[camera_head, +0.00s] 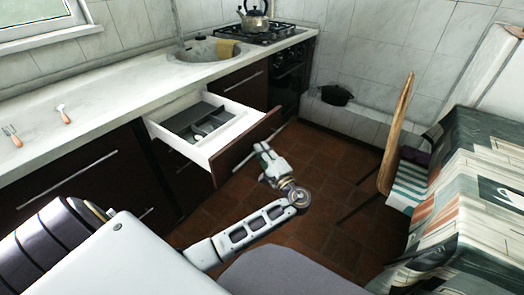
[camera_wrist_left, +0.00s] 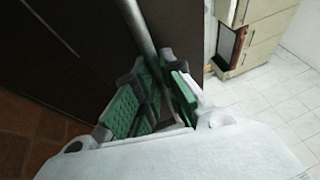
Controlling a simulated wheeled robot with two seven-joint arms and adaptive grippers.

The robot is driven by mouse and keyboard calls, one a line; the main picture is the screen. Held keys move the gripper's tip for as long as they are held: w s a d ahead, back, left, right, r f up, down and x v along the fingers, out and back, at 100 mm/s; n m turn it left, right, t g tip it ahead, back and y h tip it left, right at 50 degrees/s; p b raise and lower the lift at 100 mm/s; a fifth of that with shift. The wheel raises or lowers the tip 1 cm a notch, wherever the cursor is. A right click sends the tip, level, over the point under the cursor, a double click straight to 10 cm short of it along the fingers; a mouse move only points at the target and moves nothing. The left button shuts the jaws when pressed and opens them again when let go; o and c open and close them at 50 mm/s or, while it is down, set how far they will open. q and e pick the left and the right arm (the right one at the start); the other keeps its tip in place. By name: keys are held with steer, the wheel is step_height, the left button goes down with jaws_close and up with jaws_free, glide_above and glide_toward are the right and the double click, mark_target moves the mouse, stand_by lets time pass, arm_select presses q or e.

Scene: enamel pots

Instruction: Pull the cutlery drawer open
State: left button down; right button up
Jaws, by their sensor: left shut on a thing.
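The cutlery drawer (camera_head: 240,147) stands pulled out from the counter, with a dark front, white sides and a grey divided insert (camera_head: 190,121) holding some cutlery. My left gripper (camera_head: 262,151) is in front of the drawer's dark front. In the left wrist view, my green-padded fingers (camera_wrist_left: 161,70) are shut on the drawer's metal bar handle (camera_wrist_left: 138,22). The exact contact between pads and bar is partly hidden. My right gripper is out of view.
A fork (camera_head: 11,134) and another small utensil (camera_head: 63,113) lie on the pale countertop (camera_head: 95,92). A kettle (camera_head: 254,17) stands on the hob. A wooden chair (camera_head: 396,135) and a cloth-covered table (camera_head: 470,190) stand to the right. Brown floor (camera_head: 325,165) is clear between.

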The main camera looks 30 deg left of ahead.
mark_target(250, 148)
arm_select(q)
steer(key=shift+a, duration=0.15)
steer(key=shift+a, duration=0.3)
steer(key=a, duration=0.4)
steer(key=a+p, duration=0.1)
steer(key=a, duration=0.1)
steer(key=shift+w+a, duration=0.15)
steer(key=shift+w, duration=0.1)
steer(key=shift+a, duration=0.1)
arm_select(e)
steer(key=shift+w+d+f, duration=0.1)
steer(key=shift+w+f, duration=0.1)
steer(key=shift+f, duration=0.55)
arm_select(q)
steer(key=c, duration=1.5)
jaws_free()
steer(key=shift+s+d+f, duration=0.1)
steer(key=shift+s+d, duration=0.1)
steer(key=shift+d, duration=0.3)
steer(key=v, duration=1.1)
steer(key=shift+a, duration=0.1)
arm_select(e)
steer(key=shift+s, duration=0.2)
arm_select(q)
steer(key=shift+f, duration=0.1)
